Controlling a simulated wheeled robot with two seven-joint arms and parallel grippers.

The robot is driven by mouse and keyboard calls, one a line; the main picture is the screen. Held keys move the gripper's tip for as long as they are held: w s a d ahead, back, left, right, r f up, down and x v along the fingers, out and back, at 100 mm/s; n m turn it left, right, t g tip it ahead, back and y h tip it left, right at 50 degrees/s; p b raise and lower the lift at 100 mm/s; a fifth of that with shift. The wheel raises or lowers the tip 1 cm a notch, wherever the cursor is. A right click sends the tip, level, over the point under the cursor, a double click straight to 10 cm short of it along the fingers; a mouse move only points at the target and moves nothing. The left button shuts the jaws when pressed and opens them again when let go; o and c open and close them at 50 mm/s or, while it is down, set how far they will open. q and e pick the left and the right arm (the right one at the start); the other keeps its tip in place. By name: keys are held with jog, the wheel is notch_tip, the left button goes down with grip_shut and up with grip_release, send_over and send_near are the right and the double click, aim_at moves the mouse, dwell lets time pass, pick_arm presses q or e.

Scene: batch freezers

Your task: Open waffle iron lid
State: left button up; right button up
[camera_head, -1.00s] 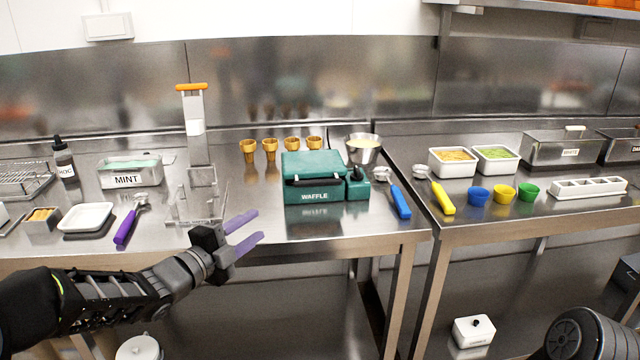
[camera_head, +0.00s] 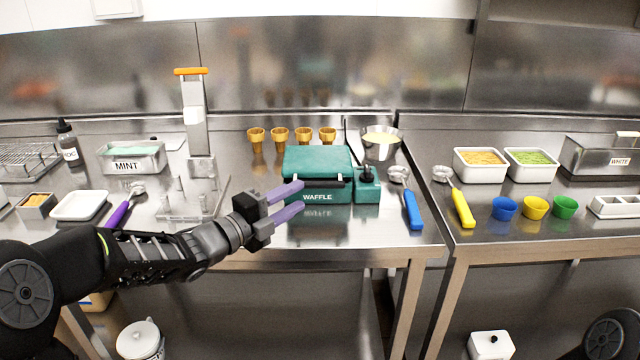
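The green waffle iron (camera_head: 318,168), labelled WAFFLE, stands on the steel counter near the picture's middle. Its lid looks shut, with a dark handle bar along the front edge. My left gripper (camera_head: 303,200) comes in from the left. Its two purple fingers are apart, with nothing between them. The fingertips overlap the front left of the waffle iron in the picture; I cannot tell whether they touch it. My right gripper is not in view.
Several cones (camera_head: 304,135) stand behind the waffle iron. A steel bowl of batter (camera_head: 381,145) and a blue-handled scoop (camera_head: 411,205) are to its right. A clear stand (camera_head: 190,200) is to its left. The counter in front of the iron is clear.

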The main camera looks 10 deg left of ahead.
aim_at(314, 187)
pick_arm(q)
jog(key=p+x, duration=0.1)
jog(key=x, duration=0.6)
jog(key=shift+w+d, duration=0.1)
jog(key=shift+w, duration=0.15)
grip_shut()
dwell(1.2)
